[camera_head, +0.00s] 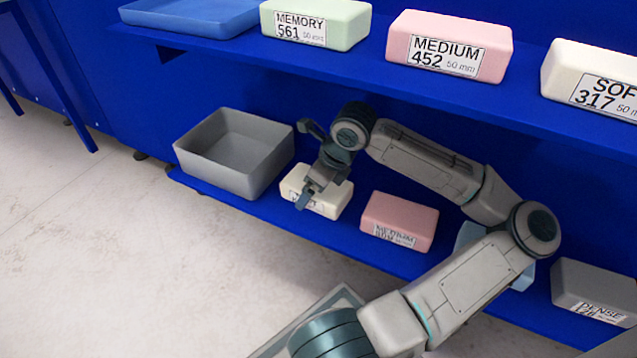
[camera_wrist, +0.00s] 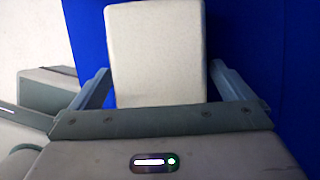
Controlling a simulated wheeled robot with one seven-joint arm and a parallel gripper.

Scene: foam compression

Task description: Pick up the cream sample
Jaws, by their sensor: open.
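A cream block (camera_head: 327,205) with a partly covered label lies on the lower shelf, between the grey bin and a pink block. My gripper (camera_head: 309,178) is over this block and hides part of it. In the wrist view the cream block's plain face (camera_wrist: 157,50) lies between the two spread fingers of my gripper (camera_wrist: 160,75), with a gap on each side. The gripper is open and empty. Another cream block (camera_head: 590,75), labelled SOF... 317, stands on the upper shelf at the right, cut off by the picture edge.
The grey bin (camera_head: 215,172) stands left of the lower cream block. A pink block (camera_head: 400,213) and a grey DENSE block (camera_head: 597,285) lie to its right. The upper blue shelf (camera_head: 350,70) overhangs, holding a blue tray (camera_head: 190,17), a green block (camera_head: 335,20) and a pink block (camera_head: 480,40).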

